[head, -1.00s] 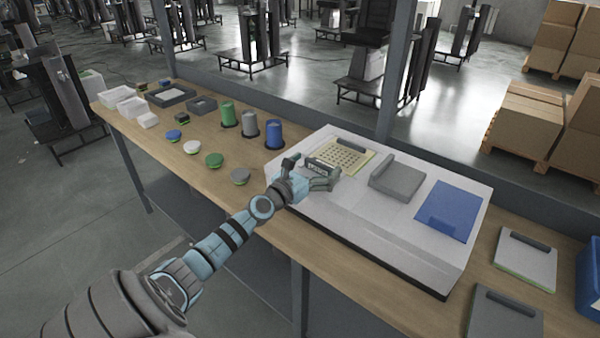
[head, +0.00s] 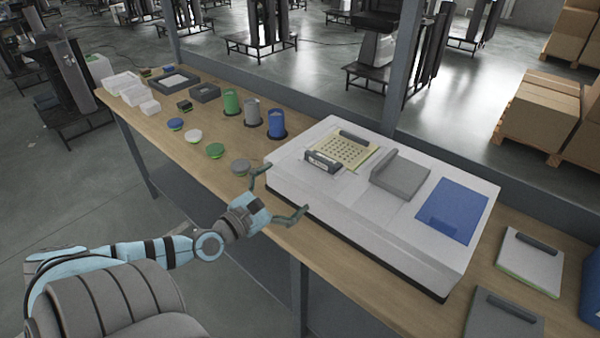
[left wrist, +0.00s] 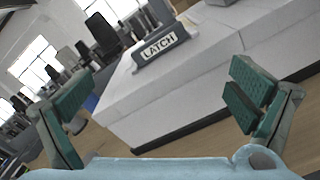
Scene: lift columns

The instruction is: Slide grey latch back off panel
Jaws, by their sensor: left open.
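The grey latch (head: 322,161) stands on the white fixture box (head: 360,215), at the front edge of a cream perforated panel (head: 345,150). In the left wrist view the latch (left wrist: 160,46) shows a white label reading LATCH. I cannot tell from these views whether it overlaps the panel. My left gripper (head: 281,196) is open and empty in front of the box's near left side, apart from the latch. Its two fingers (left wrist: 160,105) are spread wide in the left wrist view. My right gripper is not in view.
On the box are a grey block (head: 401,177) and a blue panel (head: 450,211). Green, grey and blue cylinders (head: 276,123), coloured discs (head: 215,151) and white trays (head: 122,82) stand to the left. Grey and white plates (head: 529,262) lie at right. A post (head: 402,65) rises behind.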

